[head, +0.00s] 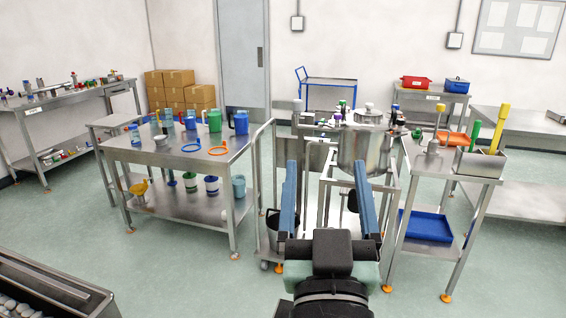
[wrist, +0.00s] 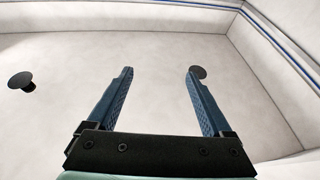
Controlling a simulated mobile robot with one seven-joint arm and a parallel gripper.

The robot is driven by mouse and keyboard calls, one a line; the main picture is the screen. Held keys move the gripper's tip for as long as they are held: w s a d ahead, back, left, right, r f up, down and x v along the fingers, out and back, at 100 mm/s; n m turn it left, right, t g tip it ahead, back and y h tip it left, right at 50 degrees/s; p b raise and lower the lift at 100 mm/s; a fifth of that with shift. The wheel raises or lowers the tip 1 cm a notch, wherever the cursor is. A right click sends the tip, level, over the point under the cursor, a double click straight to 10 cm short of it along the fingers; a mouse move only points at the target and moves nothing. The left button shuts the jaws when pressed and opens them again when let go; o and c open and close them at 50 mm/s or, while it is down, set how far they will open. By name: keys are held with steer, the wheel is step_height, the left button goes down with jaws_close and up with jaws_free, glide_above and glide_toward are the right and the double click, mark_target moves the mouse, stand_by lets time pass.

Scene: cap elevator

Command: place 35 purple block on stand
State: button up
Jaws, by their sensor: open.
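My gripper (head: 326,168) is in the lower middle of the head view, with its two blue fingers spread wide and nothing between them. In the wrist view the same open gripper (wrist: 160,74) faces only pale wall or ceiling surfaces. Beyond it in the head view stands a steel machine with a round vessel (head: 362,150). Several small coloured pieces, some purple-looking, sit around its top; they are too small to tell which is the purple block. I cannot make out the stand for certain. My gripper appears apart from all of these.
A steel table (head: 180,155) with jugs and rings stands left of the machine. A small steel table (head: 470,166) with tall-handled tools stands right, with a blue tray (head: 427,226) below. A dark bin (head: 60,285) is at front left. Green floor is clear at front right.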

steer(key=s+a+r+t, duration=0.1)
steer(key=s+r, duration=0.2)
steer(key=r, duration=0.3)
steer(key=s+a+r+t+y, duration=0.1)
steer(key=s+a+r+t, duration=0.1)
steer(key=r, duration=0.5)
steer(key=s+a+r+t, duration=0.1)
steer(key=s+a+r, duration=0.1)
steer(key=s+r, duration=0.3)
steer(key=shift+r+t+y, duration=0.3)
steer(key=shift+r+t, duration=0.1)
steer(key=shift+r, duration=0.25)
steer(key=shift+r, duration=0.1)
step_height(320, 180, up, 8)
steer(key=p, duration=0.8)
